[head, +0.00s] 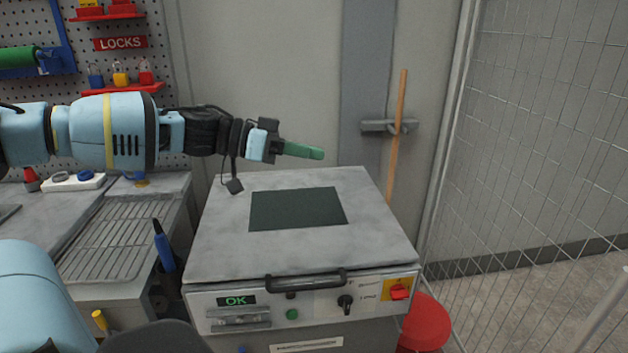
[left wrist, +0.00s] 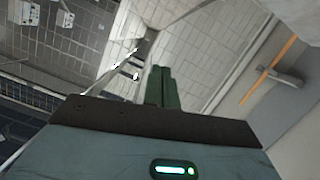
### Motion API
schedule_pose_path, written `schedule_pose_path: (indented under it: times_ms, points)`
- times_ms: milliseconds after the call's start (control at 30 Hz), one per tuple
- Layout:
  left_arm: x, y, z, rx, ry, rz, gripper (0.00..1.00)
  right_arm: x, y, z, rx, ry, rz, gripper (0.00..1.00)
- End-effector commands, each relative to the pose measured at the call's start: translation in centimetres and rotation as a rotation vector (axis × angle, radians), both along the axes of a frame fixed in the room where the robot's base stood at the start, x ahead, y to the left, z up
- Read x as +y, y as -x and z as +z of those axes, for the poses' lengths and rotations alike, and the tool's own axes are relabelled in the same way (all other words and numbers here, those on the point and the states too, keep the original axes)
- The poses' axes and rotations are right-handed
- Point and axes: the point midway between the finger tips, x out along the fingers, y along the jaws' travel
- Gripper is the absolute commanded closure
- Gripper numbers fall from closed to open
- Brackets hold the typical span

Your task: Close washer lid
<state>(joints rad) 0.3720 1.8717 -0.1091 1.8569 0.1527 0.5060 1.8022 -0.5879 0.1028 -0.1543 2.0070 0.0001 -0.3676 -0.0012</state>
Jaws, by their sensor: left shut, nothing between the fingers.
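The washer lid (head: 230,240) is a flat grey panel with a dark rectangle on top. It lies down over the machine, with a black bar handle (head: 306,280) at its front edge. The washer's front panel (head: 250,310) below shows a green "OK" display, a black knob and a red switch. My left gripper (head: 318,154) is above the back of the lid, apart from it, pointing right. Its green fingers are shut and empty; they also show together in the left wrist view (left wrist: 161,88). My right gripper does not show.
A ribbed drainboard (head: 105,240) and a blue-handled tool (head: 163,245) are at the left of the machine. A wooden pole (head: 397,135) stands in a wall bracket behind it. A mesh fence (head: 545,130) and a red round object (head: 427,322) are at the right.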

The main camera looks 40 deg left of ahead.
Motion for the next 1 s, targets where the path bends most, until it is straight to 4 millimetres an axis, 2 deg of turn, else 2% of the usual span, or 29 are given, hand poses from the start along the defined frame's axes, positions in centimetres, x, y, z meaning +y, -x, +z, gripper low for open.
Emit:
schedule_pose_path:
  times_ms: [33,333,833,1000]
  points:
    - [-0.3,-0.4,-0.6,0.006,-0.001,-0.001,1.0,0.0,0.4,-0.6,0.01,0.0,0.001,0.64]
    - [-0.8,0.4,-3.5,0.0,0.001,0.0,1.0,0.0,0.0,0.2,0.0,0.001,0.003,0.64]
    - [-1.0,0.5,-4.2,-0.004,-0.004,0.001,1.0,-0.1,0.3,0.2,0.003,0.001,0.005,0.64]
    - [-1.9,1.3,-6.8,-0.041,-0.04,0.0,1.0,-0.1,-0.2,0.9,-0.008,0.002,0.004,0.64]
